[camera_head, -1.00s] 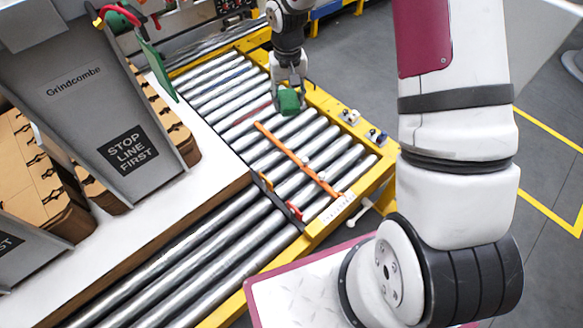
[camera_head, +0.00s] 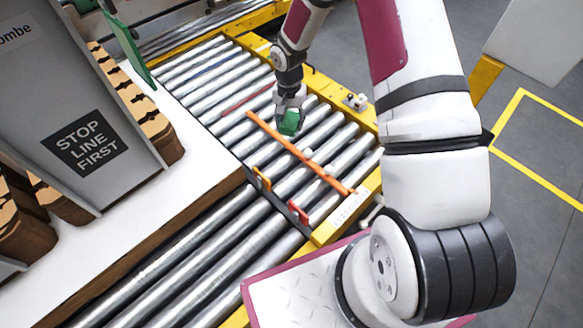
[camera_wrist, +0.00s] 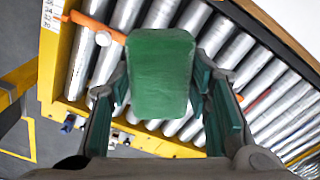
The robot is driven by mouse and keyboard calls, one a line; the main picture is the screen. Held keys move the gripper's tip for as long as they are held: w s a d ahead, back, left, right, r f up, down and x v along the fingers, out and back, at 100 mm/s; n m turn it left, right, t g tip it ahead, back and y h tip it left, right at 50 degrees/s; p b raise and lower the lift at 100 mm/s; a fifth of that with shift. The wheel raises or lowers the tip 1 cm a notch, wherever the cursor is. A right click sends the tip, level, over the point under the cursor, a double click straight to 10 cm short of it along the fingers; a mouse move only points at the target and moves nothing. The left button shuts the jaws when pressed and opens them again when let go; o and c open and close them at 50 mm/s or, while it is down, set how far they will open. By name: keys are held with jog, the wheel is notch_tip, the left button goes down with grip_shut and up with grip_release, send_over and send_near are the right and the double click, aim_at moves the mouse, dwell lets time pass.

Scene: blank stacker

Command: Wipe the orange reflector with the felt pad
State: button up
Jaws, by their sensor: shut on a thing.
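My gripper (camera_head: 290,118) is shut on a green block-like pad (camera_head: 289,123), which I take to be the felt pad. The pad fills the middle of the wrist view (camera_wrist: 160,75), between the dark fingers. It is held over the rollers, just beside the upper part of a long orange bar (camera_head: 290,150); contact cannot be told. A small orange upright piece (camera_head: 262,179), which looks like the orange reflector, stands on the dark divider between the roller sections, below and left of the pad and apart from it. A similar red piece (camera_head: 298,213) stands to its right.
The yellow conveyor frame (camera_head: 345,220) edges the rollers (camera_head: 200,245). A white worktop (camera_head: 120,215) with a grey STOP LINE FIRST panel (camera_head: 50,100) and brown cartons (camera_head: 150,125) lies left. A green panel (camera_head: 130,50) rises at the upper left. Small fittings (camera_head: 356,101) sit on the right rail.

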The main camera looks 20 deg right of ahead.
jog(key=f+m+b, duration=0.1)
jog(key=f+b, duration=0.4)
jog(key=f, duration=0.3)
jog(key=d+f+m+b, duration=0.1)
jog(key=f+m+b, duration=0.1)
jog(key=f+b, duration=0.3)
jog(key=w+f+m+b, duration=0.1)
jog(key=f+b, duration=0.4)
jog(key=f, duration=0.8)
jog(key=shift+d+f+m, duration=0.15)
jog(key=shift+d+m, duration=0.15)
jog(key=shift+m, duration=0.4)
jog(key=shift+s+a, duration=0.4)
jog(key=shift+a, duration=0.5)
jog(key=shift+s+a, duration=0.35)
jog(key=shift+a, duration=0.6)
jog(key=shift+s+a, duration=0.4)
jog(key=shift+a, duration=0.5)
jog(key=shift+s+a+b, duration=0.2)
jog(key=shift+s+a, duration=0.05)
jog(key=shift+a, duration=0.35)
jog(key=shift+s+a+b, duration=0.15)
jog(key=shift+s+a, duration=0.05)
jog(key=shift+a, duration=0.35)
jog(key=shift+w, duration=0.1)
